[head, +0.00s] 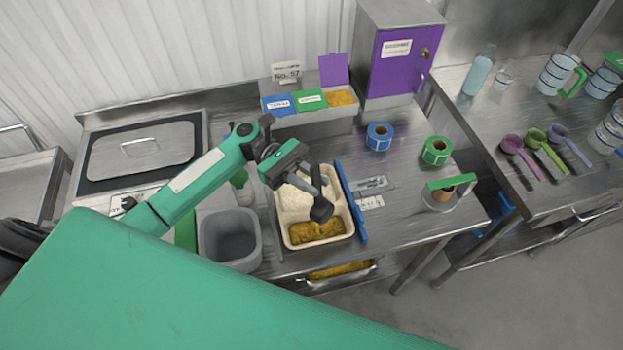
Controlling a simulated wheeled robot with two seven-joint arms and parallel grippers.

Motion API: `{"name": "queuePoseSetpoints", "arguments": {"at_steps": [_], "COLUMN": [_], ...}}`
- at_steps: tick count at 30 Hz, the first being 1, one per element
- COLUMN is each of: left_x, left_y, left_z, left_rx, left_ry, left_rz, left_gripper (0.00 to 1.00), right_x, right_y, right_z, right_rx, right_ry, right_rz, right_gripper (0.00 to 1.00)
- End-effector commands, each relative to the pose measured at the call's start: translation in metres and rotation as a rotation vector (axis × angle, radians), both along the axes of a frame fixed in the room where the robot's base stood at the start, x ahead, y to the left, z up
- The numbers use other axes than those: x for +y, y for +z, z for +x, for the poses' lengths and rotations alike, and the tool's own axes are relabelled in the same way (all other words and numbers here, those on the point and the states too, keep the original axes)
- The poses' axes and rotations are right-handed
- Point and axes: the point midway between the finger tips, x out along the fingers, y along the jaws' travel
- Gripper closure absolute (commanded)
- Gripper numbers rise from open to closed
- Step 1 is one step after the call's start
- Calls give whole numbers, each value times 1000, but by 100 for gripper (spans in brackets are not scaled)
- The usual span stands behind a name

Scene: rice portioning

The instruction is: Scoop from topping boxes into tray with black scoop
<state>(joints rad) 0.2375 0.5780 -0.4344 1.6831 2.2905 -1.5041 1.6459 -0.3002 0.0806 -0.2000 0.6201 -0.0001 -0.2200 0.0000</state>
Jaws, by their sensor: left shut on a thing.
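My left gripper (304,172) is shut on the black scoop (321,208), whose dark head hangs over the tray. The cream tray (350,222) stands at the middle of the steel table, with white rice in its upper part and a yellow-brown topping in its lower part. I cannot tell whether the scoop holds anything or touches the food. The topping boxes (312,122) stand at the back, with a blue lid (277,104), a green lid (310,99) and a raised purple lid (334,69). Yellow topping (341,98) shows in the open purple-lidded box. My right gripper is not in view.
A grey bin (256,262) stands left of the tray. A blue bar (350,200) lies along the tray's right side. A purple-doored cabinet (398,62) stands at the back.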

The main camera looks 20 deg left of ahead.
Motion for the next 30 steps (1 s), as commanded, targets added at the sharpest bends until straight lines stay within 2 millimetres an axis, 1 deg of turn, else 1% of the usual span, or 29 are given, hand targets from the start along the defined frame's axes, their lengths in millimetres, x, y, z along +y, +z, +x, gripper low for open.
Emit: {"name": "queuePoseSetpoints", "arguments": {"at_steps": [5, 8, 21, 26, 28, 30], "left_x": [0, 0, 0, 0, 0, 0], "left_y": [0, 4, 47, 53, 55, 58], "left_z": [0, 0, 0, 0, 0, 0], "left_rx": [0, 0, -1, -1, -9, -25], "left_ry": [0, 0, 0, 0, 0, 0], "left_rz": [0, 0, 1, 4, 24, 64], "left_gripper": [100, 100, 100, 100, 100, 100], "right_x": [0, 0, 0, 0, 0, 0], "right_y": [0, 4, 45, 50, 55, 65], "right_z": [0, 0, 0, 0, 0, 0], "right_rx": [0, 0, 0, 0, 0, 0], "right_ry": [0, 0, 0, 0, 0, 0], "right_rz": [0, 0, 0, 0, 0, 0], "right_gripper": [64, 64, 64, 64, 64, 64]}}
